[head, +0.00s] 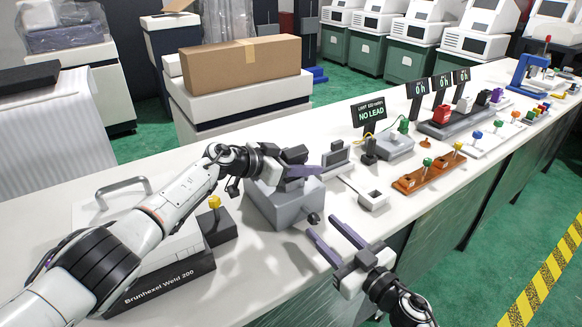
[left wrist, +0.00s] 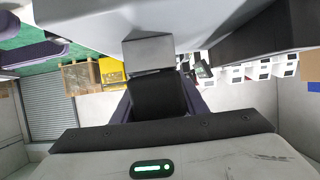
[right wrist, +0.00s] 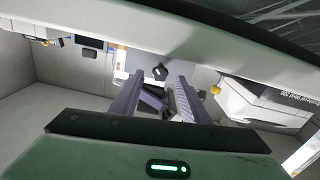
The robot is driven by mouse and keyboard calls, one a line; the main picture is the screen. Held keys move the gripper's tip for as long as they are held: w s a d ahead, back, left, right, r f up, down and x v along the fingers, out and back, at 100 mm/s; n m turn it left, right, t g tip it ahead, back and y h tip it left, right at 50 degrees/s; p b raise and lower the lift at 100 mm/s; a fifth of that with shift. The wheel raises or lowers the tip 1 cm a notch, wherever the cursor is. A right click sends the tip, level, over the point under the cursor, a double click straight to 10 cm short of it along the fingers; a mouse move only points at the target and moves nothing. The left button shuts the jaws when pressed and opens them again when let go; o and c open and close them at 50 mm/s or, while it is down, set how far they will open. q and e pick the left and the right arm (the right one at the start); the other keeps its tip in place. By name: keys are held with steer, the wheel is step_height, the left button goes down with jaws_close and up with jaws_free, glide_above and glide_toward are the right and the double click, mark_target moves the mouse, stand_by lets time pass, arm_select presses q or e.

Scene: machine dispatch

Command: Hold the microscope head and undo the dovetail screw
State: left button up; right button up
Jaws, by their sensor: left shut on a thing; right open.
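The microscope body is a grey block (head: 285,208) on the bench in the head view, with a black knob-like screw (head: 313,218) on its near right side. My left gripper (head: 308,172) is above the block, shut on a dark piece that I take for the microscope head. The left wrist view shows this black piece (left wrist: 158,95) between the fingers, under a grey part. My right gripper (head: 326,228) is open and empty, its fingers pointing at the screw. In the right wrist view the screw (right wrist: 160,72) shows just beyond and between the fingertips (right wrist: 158,82); I see no contact.
A grey tray part (head: 373,198), a NO LEAD sign (head: 369,114) and an orange rack (head: 422,176) stand to the right. The bench's front edge is near my right gripper.

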mark_target(316, 221)
steer(key=shift+x, duration=1.6)
steer(key=shift+c, duration=0.5)
steer(key=c, duration=0.9)
steer(key=shift+o, duration=0.2)
